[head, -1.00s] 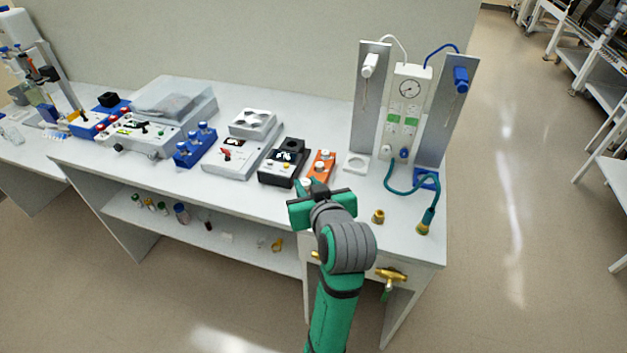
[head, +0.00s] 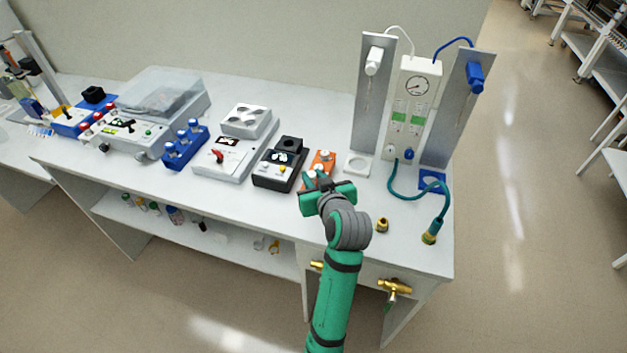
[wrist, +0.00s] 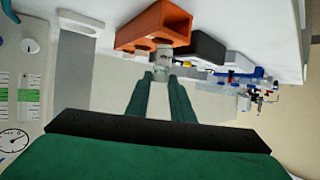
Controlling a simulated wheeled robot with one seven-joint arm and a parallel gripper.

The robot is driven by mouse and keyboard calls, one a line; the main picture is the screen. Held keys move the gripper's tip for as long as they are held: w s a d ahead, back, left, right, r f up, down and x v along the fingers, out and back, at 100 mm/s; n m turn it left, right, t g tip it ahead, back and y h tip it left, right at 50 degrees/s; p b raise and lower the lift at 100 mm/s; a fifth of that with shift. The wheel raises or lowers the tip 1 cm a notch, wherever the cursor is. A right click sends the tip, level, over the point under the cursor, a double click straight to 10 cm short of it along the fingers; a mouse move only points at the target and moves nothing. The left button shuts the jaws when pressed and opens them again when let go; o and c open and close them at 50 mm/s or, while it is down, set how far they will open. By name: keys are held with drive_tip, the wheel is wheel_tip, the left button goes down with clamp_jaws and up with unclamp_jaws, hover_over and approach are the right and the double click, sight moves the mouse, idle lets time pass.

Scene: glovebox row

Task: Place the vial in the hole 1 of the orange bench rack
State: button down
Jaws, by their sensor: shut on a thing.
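The vial is close against the rack's orange side in that view. I cannot tell whether it touches the rack or is in a hole. In the head view my gripper mostly hides the vial.
A black device (head: 280,170) stands just left of the rack. A white square holder (head: 357,165) and a gauge panel (head: 415,100) stand to its right. A brass fitting (head: 382,225) and a teal hose (head: 408,196) lie further right. The front bench strip is mostly clear.

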sight(314, 182)
drive_tip(key=f, duration=0.1)
drive_tip(key=w+f, duration=0.1)
drive_tip(key=shift+w+d+f, duration=0.1)
drive_tip(key=shift+w+f, duration=0.05)
drive_tip(key=shift+f, duration=0.65)
drive_tip(key=shift+s+f, duration=0.25)
drive_tip(key=shift+f, duration=0.2)
drive_tip(key=c, duration=1.5)
unclamp_jaws()
drive_tip(key=shift+c, duration=0.2)
drive_tip(key=shift+r, duration=0.15)
drive_tip(key=shift+s+r, duration=0.15)
drive_tip(key=v, duration=1.1)
drive_tip(key=shift+s+d, duration=0.2)
drive_tip(key=shift+s, duration=0.1)
